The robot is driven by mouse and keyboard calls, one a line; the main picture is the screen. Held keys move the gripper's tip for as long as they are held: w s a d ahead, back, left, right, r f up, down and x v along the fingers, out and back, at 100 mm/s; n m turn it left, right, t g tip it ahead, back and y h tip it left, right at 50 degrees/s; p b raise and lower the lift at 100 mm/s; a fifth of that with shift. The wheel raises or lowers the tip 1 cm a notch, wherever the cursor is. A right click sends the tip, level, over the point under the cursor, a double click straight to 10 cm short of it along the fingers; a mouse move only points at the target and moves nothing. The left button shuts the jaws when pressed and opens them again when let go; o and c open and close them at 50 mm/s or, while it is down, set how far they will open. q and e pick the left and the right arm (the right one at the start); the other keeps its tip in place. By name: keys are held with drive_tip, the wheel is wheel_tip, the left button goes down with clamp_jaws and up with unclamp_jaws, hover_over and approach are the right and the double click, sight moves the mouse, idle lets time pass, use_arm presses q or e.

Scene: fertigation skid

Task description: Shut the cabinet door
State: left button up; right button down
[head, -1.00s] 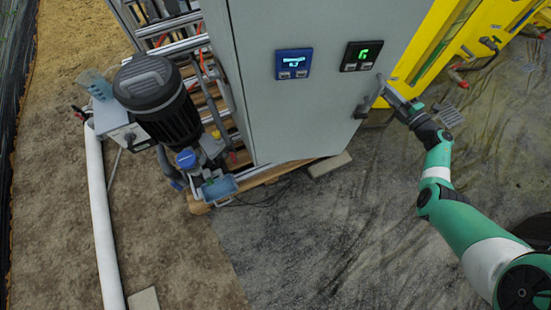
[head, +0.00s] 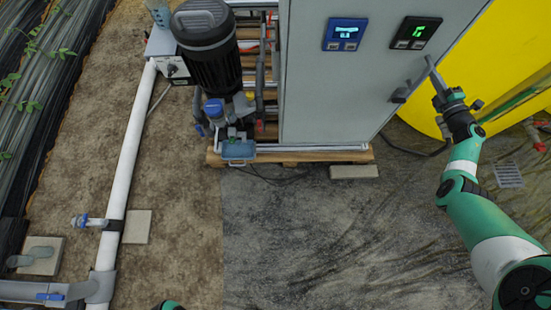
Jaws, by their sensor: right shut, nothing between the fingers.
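The grey cabinet door (head: 335,95) fills the top centre of the head view. Its lower edge lies close above the skid's bottom rail, but I cannot tell whether it is fully flush. The dark grey handle (head: 402,94) is on its right side. My right gripper (head: 434,74) is shut and empty, its fingertips at the handle's right side. I cannot tell whether they touch it. My left gripper is out of view; only a small green bit of my left arm shows at the bottom edge.
A blue display (head: 345,34) and a black display (head: 415,33) are on the door. A black pump motor (head: 209,50) stands left of the cabinet. A white pipe (head: 126,165) runs along the left. A yellow tank (head: 510,60) is behind my right arm. The front floor is clear.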

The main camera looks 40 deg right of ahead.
drive_tip(key=shift+w+f, duration=0.15)
drive_tip(key=shift+f, duration=0.4)
drive_tip(key=r+p+v, duration=0.1)
drive_tip(key=p+v, duration=0.5)
drive_tip(key=v, duration=0.6)
drive_tip(key=shift+p, duration=0.4)
drive_tip(key=shift+d, duration=0.1)
